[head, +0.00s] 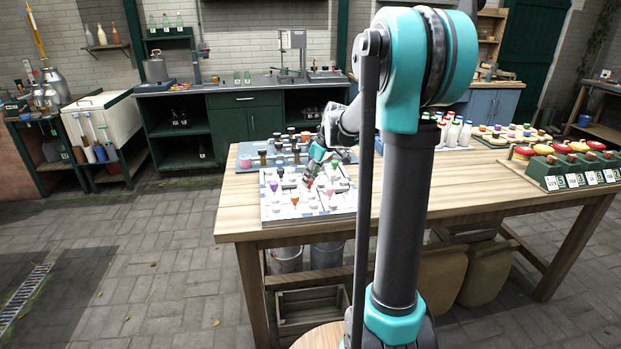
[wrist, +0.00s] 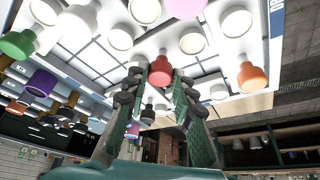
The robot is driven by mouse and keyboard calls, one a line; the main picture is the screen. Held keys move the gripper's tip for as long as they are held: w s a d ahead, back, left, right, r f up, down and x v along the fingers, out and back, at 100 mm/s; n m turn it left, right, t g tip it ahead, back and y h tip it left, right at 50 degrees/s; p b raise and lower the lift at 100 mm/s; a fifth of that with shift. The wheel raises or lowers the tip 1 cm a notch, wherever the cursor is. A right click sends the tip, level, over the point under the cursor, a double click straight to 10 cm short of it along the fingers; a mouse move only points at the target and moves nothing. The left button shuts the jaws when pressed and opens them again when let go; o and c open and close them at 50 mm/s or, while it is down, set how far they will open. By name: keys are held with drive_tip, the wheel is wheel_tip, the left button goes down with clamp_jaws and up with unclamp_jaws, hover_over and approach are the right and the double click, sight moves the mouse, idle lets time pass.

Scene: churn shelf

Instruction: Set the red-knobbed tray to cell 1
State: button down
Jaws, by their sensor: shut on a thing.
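My gripper (head: 311,172) is low over the white board (head: 267,212) at the left end of the wooden table. In the wrist view my gripper (wrist: 159,76) is shut on a red knob (wrist: 160,71) between its fingertips. Which tray lies under this knob I cannot tell. Cell numbers are not readable.
A blue-grey rack (head: 246,163) with dark and coloured pieces stands behind the board. Several white bottles (head: 458,134) stand on the table to the right. A green stand (head: 567,172) with red and yellow knobs is at the right edge. Bare wood (head: 470,185) lies between.

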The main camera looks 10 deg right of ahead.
drive_tip(key=w, duration=1.2)
drive_tip(key=shift+w, duration=0.2)
drive_tip(key=c, duration=1.3)
unclamp_jaws()
drive_tip(key=v, duration=1.2)
